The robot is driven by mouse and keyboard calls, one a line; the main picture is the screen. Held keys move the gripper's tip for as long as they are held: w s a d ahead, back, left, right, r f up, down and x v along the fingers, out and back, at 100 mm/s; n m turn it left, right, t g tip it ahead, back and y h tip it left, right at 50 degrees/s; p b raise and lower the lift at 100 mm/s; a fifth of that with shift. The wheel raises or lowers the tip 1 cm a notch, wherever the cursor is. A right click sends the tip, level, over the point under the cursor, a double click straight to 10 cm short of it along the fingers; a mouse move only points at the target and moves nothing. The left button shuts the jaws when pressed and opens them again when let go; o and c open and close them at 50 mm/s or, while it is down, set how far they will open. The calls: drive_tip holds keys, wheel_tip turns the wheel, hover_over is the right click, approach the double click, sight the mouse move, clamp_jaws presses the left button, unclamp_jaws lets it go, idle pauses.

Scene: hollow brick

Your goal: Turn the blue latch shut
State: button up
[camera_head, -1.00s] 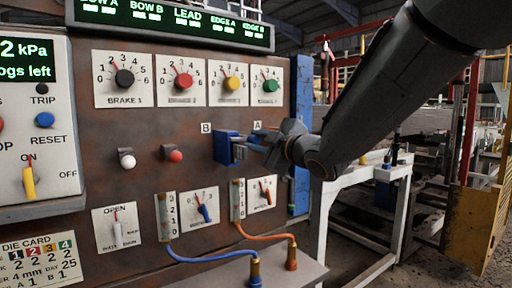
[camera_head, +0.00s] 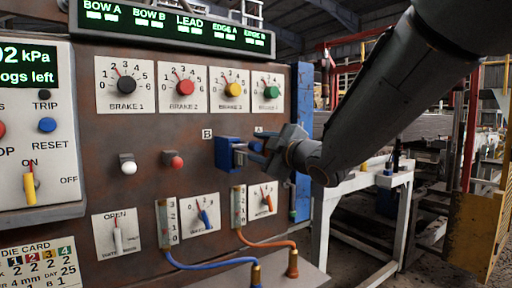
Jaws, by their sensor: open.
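The blue latch (camera_head: 226,153) is a blue block mounted on the rusty brown panel, between the small labels B and A. My gripper (camera_head: 250,153) is at the latch's right side, its fingers pointing left towards it. The fingers are open, with blue showing at and between them. I cannot tell whether they touch the latch. The gripper hides the right part of the latch and some of the panel behind it.
A white knob (camera_head: 128,164) and a red knob (camera_head: 174,161) stick out left of the latch. Several brake dials sit above. Gauges, a blue hose (camera_head: 210,266) and an orange hose (camera_head: 268,243) are below. A white table frame (camera_head: 365,178) stands right.

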drive_tip(key=v, duration=0.7)
drive_tip(key=shift+s+d, duration=0.15)
drive_tip(key=shift+s, duration=0.15)
drive_tip(key=s+d+f+m+g+h+p, duration=0.1)
drive_tip(key=s+d+f+m+g+h, duration=0.2)
drive_tip(key=d+f+m+h, duration=0.55)
drive_tip(key=s+d+f+m+g+h+p, duration=0.1)
drive_tip(key=s+d+f+m+g+p, duration=0.15)
drive_tip(key=d+f, duration=0.7)
drive_tip(key=s+a+f+m+g, duration=0.1)
drive_tip(key=s+f+m+g, duration=0.2)
drive_tip(key=s+f, duration=0.4)
drive_tip(key=s+a+f+m+g+p, duration=0.1)
drive_tip(key=s+f+m+g, duration=0.3)
drive_tip(key=s, duration=0.9)
wheel_tip(320, 180, down, 3)
drive_tip(key=shift+a+r+g, duration=0.1)
drive_tip(key=shift+a+g, duration=0.1)
drive_tip(key=shift+g, duration=1.05)
drive_tip(key=shift+h, duration=0.25)
